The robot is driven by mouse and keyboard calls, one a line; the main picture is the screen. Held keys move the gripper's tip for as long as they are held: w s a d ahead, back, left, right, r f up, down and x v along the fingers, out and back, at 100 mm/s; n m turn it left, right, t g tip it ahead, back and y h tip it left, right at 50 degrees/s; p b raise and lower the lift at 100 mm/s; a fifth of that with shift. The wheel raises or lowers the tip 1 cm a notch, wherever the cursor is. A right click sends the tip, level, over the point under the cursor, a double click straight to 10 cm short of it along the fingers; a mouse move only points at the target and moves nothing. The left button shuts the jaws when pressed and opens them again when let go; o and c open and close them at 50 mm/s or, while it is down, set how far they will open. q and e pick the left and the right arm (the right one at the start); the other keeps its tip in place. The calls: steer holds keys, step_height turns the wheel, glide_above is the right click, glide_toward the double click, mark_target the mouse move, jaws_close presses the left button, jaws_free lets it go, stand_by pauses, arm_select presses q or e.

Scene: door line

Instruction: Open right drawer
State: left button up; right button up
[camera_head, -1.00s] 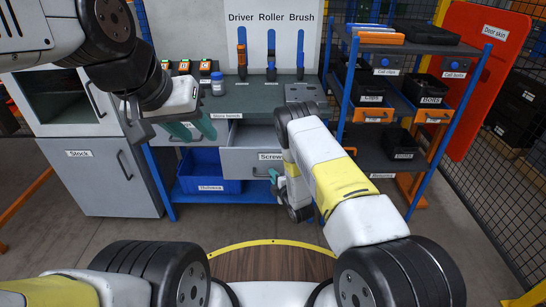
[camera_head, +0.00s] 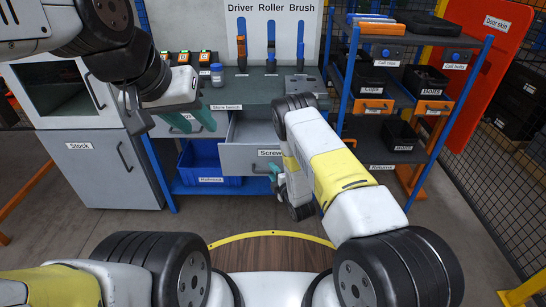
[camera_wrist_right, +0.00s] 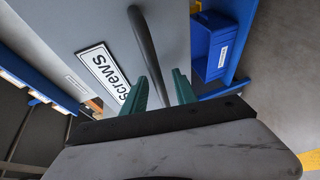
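The grey drawer labelled "Screws" (camera_head: 240,158) hangs partly pulled out under the bench, and its inside shows behind the front. It also shows in the right wrist view (camera_wrist_right: 90,25). My right gripper (camera_head: 275,175) is at its front. My left gripper (camera_head: 192,122), with green fingers, hangs over the bench's left front, away from the drawer. My forearm hides the drawer's right side.
A blue bin (camera_head: 195,165) stands on the low shelf under the drawer. A grey Stock cabinet (camera_head: 95,175) is at left. A blue-framed rack (camera_head: 345,85) with bins stands at right. A small jar (camera_head: 217,75) and tools are on the bench (camera_head: 250,90).

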steer(key=v, duration=0.7)
steer(key=shift+s+d, duration=0.15)
steer(key=shift+s, duration=0.2)
steer(key=shift+r, duration=0.1)
